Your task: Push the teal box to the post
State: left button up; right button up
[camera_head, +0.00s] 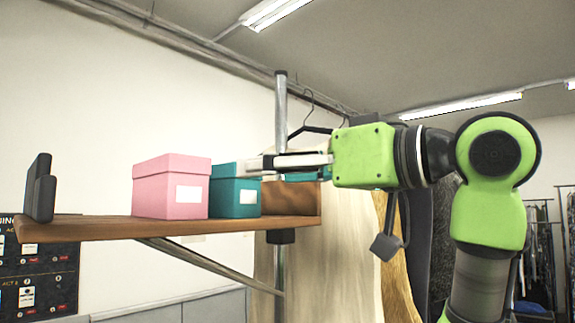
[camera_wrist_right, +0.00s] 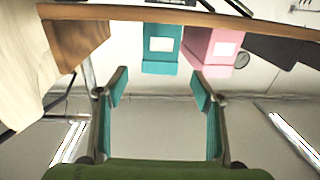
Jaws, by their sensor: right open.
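The teal box (camera_head: 235,190) with a white label stands upright on the wooden shelf (camera_head: 170,228), close beside the pink box (camera_head: 171,187). The grey metal post (camera_head: 281,110) rises vertically to the right of the teal box at the shelf. My right gripper (camera_head: 264,163) reaches in from the right at about the height of the box's top and partly covers its right edge. In the right wrist view, which is upside down, my right gripper (camera_wrist_right: 160,76) is open and empty. The teal box (camera_wrist_right: 162,47) shows ahead between its fingertips; contact cannot be told. My left gripper is not in view.
A brown box (camera_head: 300,199) sits at the shelf's right end near the post, partly behind my gripper. A black upright object (camera_head: 40,190) stands at the shelf's left end. Hanging garments (camera_head: 340,240) fill the space below and right of the shelf.

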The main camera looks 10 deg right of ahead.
aim_at(218, 178)
jog(key=p+x, duration=0.6)
jog(key=x, duration=0.6)
jog(key=shift+w+a+r, duration=0.1)
jog(key=shift+w+a, duration=0.4)
jog(key=shift+w, duration=0.1)
jog(key=shift+s+d, duration=0.1)
jog(key=c, duration=1.3)
